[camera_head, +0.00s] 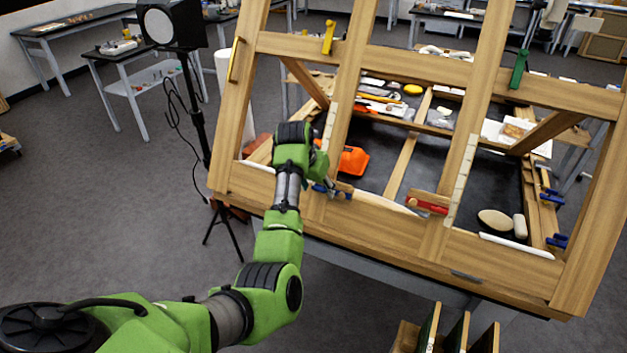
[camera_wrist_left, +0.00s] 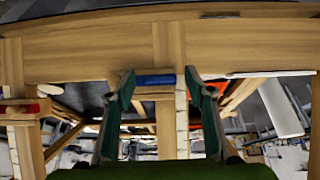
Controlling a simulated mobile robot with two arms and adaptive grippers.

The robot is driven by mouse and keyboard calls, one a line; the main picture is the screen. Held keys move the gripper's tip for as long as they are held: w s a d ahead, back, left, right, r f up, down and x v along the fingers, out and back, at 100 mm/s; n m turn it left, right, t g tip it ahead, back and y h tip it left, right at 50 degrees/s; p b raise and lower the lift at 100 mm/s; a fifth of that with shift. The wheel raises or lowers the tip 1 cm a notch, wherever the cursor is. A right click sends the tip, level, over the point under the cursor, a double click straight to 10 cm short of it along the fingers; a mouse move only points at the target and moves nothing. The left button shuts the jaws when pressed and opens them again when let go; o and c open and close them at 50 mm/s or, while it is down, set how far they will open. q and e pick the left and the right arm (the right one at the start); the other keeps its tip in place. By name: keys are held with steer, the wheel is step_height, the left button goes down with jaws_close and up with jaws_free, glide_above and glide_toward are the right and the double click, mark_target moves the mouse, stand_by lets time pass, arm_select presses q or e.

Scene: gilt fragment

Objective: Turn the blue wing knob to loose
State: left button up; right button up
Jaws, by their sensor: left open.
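The blue wing knob (camera_head: 319,188) sits on the lower rail of the wooden frame (camera_head: 440,245), partly hidden by my left gripper (camera_head: 329,185). In the left wrist view the blue wing knob (camera_wrist_left: 155,79) shows as a flat blue bar lying crosswise. My left gripper (camera_wrist_left: 158,85) is open there, with one green finger on each side of the bar. The fingertips look close to the bar's ends; I cannot tell whether they touch. My right gripper is in neither view.
A red wing knob (camera_head: 428,207) is on the same rail to the right. A yellow knob (camera_head: 329,38) and a green knob (camera_head: 519,69) are on the upper rail. An orange object (camera_head: 354,160) lies behind the frame. A lamp on a stand (camera_head: 172,24) is at the left.

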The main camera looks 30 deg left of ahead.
arm_select(q)
steer(key=v, duration=1.1)
steer(key=s+d+f+m+g+y+b, duration=0.1)
steer(key=s+d+f+b, duration=0.15)
steer(key=f, duration=1.55)
steer(key=s+d+f+m+g+b, duration=0.1)
steer(key=s+f+b, duration=0.15)
steer(key=f, duration=1.45)
steer(key=s+d+f+b, duration=0.1)
steer(key=s+f+b, duration=0.1)
steer(key=s+f, duration=0.7)
steer(key=s+d+f+b, duration=0.2)
steer(key=s+f, duration=0.3)
steer(key=f, duration=0.8)
steer(key=s+d+f+b, duration=0.1)
steer(key=s+f, duration=0.5)
steer(key=s, duration=0.6)
steer(key=s+d+f+g+b, duration=0.1)
steer(key=s+f+b, duration=0.1)
steer(key=s+f, duration=0.5)
steer(key=s+d+f+m+g+h+b, duration=0.1)
steer(key=s+f, duration=0.5)
steer(key=s, duration=1.1)
steer(key=shift+s+d+f+b, duration=0.3)
steer(key=shift+d+b, duration=0.1)
steer(key=shift+b, duration=0.35)
